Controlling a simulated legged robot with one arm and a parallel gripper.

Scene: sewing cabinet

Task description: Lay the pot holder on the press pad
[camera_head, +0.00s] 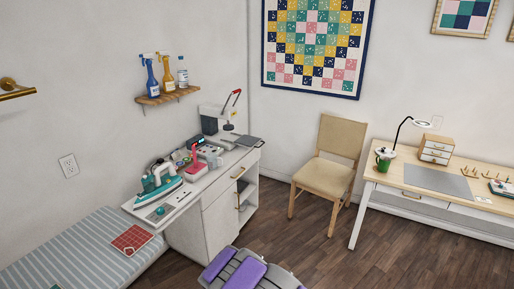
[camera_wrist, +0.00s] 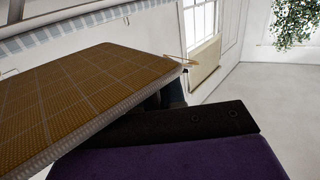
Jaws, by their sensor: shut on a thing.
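The pot holder (camera_wrist: 85,95) fills the left of the wrist view. It is a flat, thick, golden-brown square with a quilted grid, a pale edge and a small tan loop at its far corner. My gripper (camera_wrist: 165,118), black and purple, is shut on it along the near edge; the grip itself is partly hidden. In the head view I cannot make out the pot holder or the jaws. I cannot tell for sure which thing is the press pad. A red gridded square (camera_head: 132,240) lies on a striped surface (camera_head: 85,255) at lower left.
A white cabinet (camera_head: 220,216) carries an iron (camera_head: 162,184) on its left leaf, and small sewing things. A dark grey flat plate (camera_head: 248,141) sits at its back right. A chair (camera_head: 329,168) and a desk (camera_head: 405,205) stand to the right. The wooden floor between is clear.

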